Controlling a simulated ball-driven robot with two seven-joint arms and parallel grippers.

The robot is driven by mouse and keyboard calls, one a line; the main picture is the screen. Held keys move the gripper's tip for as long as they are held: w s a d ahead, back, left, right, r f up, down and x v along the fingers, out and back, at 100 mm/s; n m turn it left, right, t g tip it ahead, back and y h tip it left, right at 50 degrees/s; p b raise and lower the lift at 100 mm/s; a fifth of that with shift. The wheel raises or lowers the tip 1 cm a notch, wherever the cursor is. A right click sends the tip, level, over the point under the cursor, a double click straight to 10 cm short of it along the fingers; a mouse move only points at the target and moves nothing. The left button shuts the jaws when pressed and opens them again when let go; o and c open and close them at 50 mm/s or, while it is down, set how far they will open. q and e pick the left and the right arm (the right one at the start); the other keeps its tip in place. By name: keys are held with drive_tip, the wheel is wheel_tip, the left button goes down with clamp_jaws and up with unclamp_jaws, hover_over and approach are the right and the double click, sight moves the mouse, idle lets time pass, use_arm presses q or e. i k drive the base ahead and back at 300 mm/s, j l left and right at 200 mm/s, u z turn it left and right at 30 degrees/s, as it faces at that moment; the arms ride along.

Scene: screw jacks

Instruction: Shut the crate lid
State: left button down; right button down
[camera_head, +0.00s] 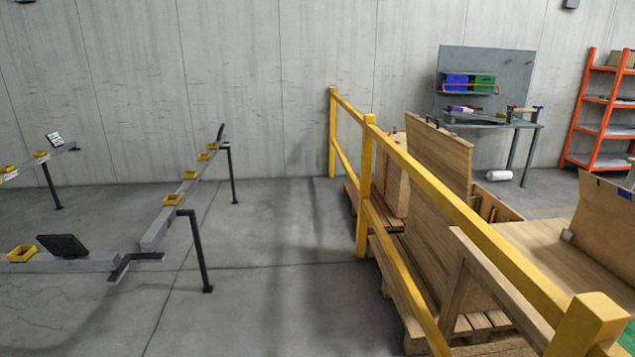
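A wooden crate (497,208) stands behind the yellow railing, right of the middle. Its open top shows, and a wooden lid panel (441,158) stands raised on its left side. Another large wooden panel (432,243) stands nearer, partly hidden by the railing. I cannot tell which crate it belongs to. Neither of my grippers is in view.
A yellow railing (448,200) runs between the open floor (275,280) and the crates on pallets (395,270). Grey rails with yellow trays (171,199) stand at left. A workbench (490,122) and orange shelves (597,110) are at the back right.

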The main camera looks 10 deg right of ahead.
sight(446, 156)
drive_tip(key=i, duration=1.3)
drive_tip(key=z, duration=0.05)
